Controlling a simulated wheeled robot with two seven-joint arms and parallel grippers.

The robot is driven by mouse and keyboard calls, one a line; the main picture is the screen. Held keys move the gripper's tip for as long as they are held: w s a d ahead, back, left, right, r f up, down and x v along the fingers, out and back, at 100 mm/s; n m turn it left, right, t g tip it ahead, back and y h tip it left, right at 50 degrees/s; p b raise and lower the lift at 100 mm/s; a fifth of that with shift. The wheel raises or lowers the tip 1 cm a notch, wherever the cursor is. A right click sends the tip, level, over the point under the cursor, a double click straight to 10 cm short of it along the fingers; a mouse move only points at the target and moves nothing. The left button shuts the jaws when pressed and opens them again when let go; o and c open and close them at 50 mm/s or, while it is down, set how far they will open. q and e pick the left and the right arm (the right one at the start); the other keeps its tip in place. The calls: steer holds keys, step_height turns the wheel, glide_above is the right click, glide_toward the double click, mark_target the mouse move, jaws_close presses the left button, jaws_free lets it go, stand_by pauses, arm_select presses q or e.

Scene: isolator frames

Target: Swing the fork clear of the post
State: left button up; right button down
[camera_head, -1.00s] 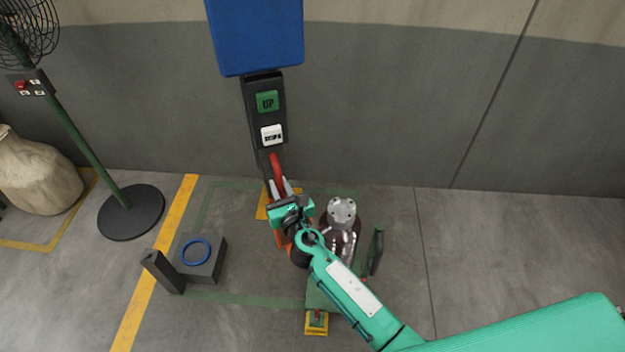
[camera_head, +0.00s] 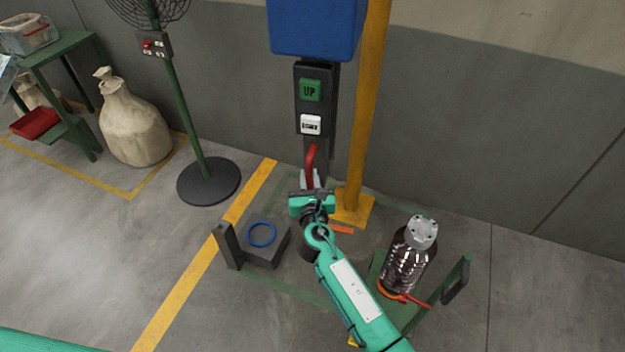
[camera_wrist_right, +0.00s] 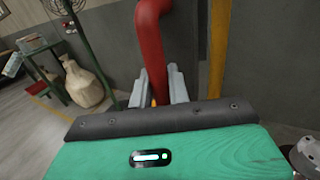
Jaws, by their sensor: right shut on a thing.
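My right gripper (camera_head: 311,183) is shut on the red handle (camera_head: 311,162) below the black button panel (camera_head: 310,75). The right wrist view shows the handle (camera_wrist_right: 152,45) between its two pale fingers (camera_wrist_right: 158,88). The yellow post (camera_head: 366,115) stands just right of the panel, with a gap of wall between them lower down. A flat orange piece (camera_head: 341,229), perhaps part of the fork, shows right of my wrist, by the post's foot plate. My wrist hides the rest. My left gripper is out of view.
A dark block (camera_head: 265,250) with a blue ring stands left of my wrist. A dark, shiny vessel (camera_head: 406,262) with a grey cap stands on a green trolley (camera_head: 436,304) at right. The fan stand (camera_head: 185,110) is at left. Floor between fan and block is clear.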

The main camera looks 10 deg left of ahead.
steer(key=c, duration=1.4)
jaws_free()
steer(key=shift+w+d, duration=0.1)
steer(key=shift+d, duration=0.05)
steer(key=shift+o, duration=0.2)
steer(key=s+d+b, duration=0.1)
steer(key=s+d, duration=0.1)
steer(key=s, duration=1.1)
steer(key=shift+s+d, duration=0.3)
